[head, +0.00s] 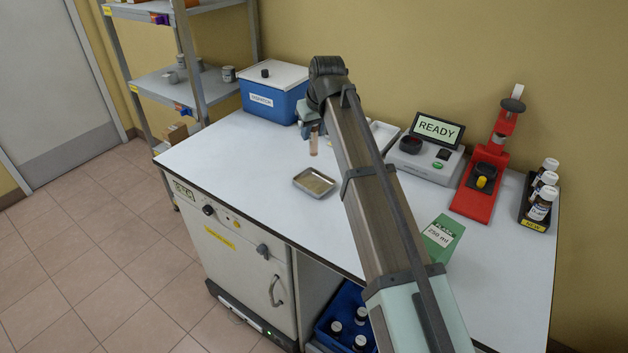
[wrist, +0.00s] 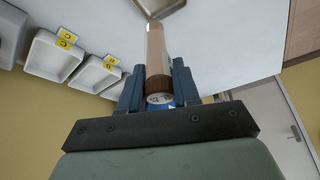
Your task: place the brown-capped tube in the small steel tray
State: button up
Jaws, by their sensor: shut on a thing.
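The brown-capped tube (head: 314,143) hangs roughly upright below my gripper (head: 310,127), above the worktop. In the wrist view my gripper (wrist: 158,88) is shut around the tube's capped end. The brown cap (wrist: 158,88) sits between the blue-grey fingers, and the pale brown tube body (wrist: 156,48) extends away from them. The small steel tray (head: 315,182) lies on the white worktop, nearer the front edge than the tube, and looks empty. Part of it shows at the top of the wrist view (wrist: 172,10). The tube is apart from the tray.
A blue box with a white lid (head: 273,95) stands at the back left. White trays with yellow labels (wrist: 57,58) stand near the wall. A READY display device (head: 432,150), a red stand (head: 484,180), a green 250 ml box (head: 442,236) and dark bottles (head: 542,200) are right.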

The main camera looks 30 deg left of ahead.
jog(key=shift+d+f+m, duration=0.15)
jog(key=shift+d+m, duration=0.1)
jog(key=shift+m, duration=0.15)
jog(key=shift+f, duration=4.95)
jog(key=shift+f, duration=0.1)
jog(key=o, duration=1.1)
jog(key=shift+c, duration=0.2)
jog(key=v, duration=1.2)
